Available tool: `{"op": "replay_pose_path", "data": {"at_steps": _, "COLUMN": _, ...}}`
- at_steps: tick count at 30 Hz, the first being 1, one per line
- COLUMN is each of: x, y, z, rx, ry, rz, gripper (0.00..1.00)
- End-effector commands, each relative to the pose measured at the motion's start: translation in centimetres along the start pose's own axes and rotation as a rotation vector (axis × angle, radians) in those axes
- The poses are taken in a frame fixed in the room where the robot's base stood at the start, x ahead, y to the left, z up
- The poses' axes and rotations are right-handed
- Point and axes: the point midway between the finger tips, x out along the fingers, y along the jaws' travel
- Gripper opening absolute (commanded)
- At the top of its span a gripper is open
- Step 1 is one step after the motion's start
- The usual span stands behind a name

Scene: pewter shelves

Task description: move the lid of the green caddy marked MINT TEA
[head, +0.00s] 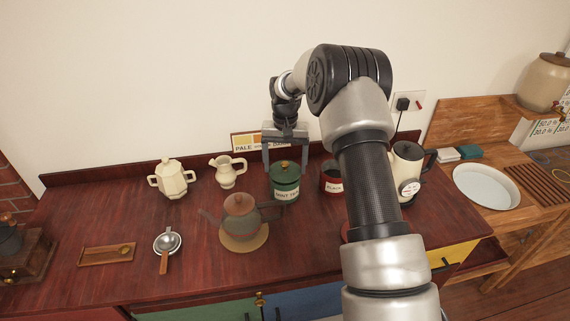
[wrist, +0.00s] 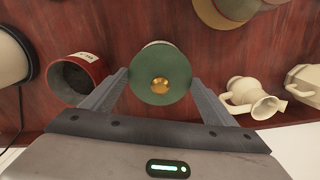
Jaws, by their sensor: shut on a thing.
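The green caddy (head: 285,193), labelled MINT TEA, stands upright toward the back of the dark red counter. Its green lid (head: 285,168) has a gold knob and appears seated on the caddy's top. In the wrist view the lid (wrist: 160,92) shows from above, between the fingers. My gripper (head: 286,172) points down over the caddy, one finger on each side of the lid, and is shut on it. The fingers also flank the lid in the wrist view (wrist: 159,78). The caddy's body is mostly hidden there.
A red caddy (head: 331,184) marked BLACK stands close to the right, its top open in the wrist view (wrist: 78,76). A teapot (head: 240,208) on a round mat (head: 243,245) is in front left. A cream jug (head: 227,173) stands left; a kettle (head: 407,165) stands right.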

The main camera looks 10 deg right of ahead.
Motion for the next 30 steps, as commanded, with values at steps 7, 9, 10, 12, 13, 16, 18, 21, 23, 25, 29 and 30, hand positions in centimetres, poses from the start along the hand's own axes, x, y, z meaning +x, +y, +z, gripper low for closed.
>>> {"op": "replay_pose_path", "data": {"at_steps": 7, "x": 0.2, "y": 0.0, "z": -0.1, "rx": 0.000, "ry": 0.003, "rz": -0.001, "gripper": 0.58}}
{"op": "replay_pose_path", "data": {"at_steps": 9, "x": 0.4, "y": 0.0, "z": -0.1, "rx": 0.000, "ry": 0.002, "rz": -0.001, "gripper": 0.58}}
{"op": "replay_pose_path", "data": {"at_steps": 10, "x": 0.5, "y": 0.0, "z": -0.1, "rx": 0.000, "ry": 0.002, "rz": -0.001, "gripper": 0.58}}
{"op": "replay_pose_path", "data": {"at_steps": 12, "x": 0.7, "y": 0.0, "z": -0.1, "rx": 0.000, "ry": 0.002, "rz": -0.001, "gripper": 0.58}}
{"op": "replay_pose_path", "data": {"at_steps": 13, "x": 0.8, "y": 0.0, "z": -0.1, "rx": 0.000, "ry": 0.002, "rz": -0.001, "gripper": 0.58}}
{"op": "replay_pose_path", "data": {"at_steps": 16, "x": 1.1, "y": 0.0, "z": 0.0, "rx": 0.000, "ry": 0.002, "rz": -0.001, "gripper": 0.58}}
{"op": "replay_pose_path", "data": {"at_steps": 18, "x": 1.3, "y": 0.0, "z": 0.0, "rx": 0.000, "ry": 0.002, "rz": -0.001, "gripper": 0.58}}
{"op": "replay_pose_path", "data": {"at_steps": 21, "x": 1.4, "y": -0.1, "z": 0.0, "rx": 0.000, "ry": 0.002, "rz": -0.001, "gripper": 0.58}}
{"op": "replay_pose_path", "data": {"at_steps": 23, "x": 1.4, "y": -0.1, "z": 0.0, "rx": 0.000, "ry": 0.002, "rz": -0.001, "gripper": 0.82}}
{"op": "replay_pose_path", "data": {"at_steps": 25, "x": 1.4, "y": 0.0, "z": 0.0, "rx": 0.000, "ry": 0.002, "rz": -0.001, "gripper": 0.94}}
{"op": "replay_pose_path", "data": {"at_steps": 29, "x": 1.4, "y": 0.0, "z": 0.0, "rx": 0.000, "ry": 0.002, "rz": -0.001, "gripper": 0.99}}
{"op": "replay_pose_path", "data": {"at_steps": 30, "x": 1.4, "y": 0.0, "z": 0.0, "rx": 0.000, "ry": 0.002, "rz": -0.001, "gripper": 0.99}}
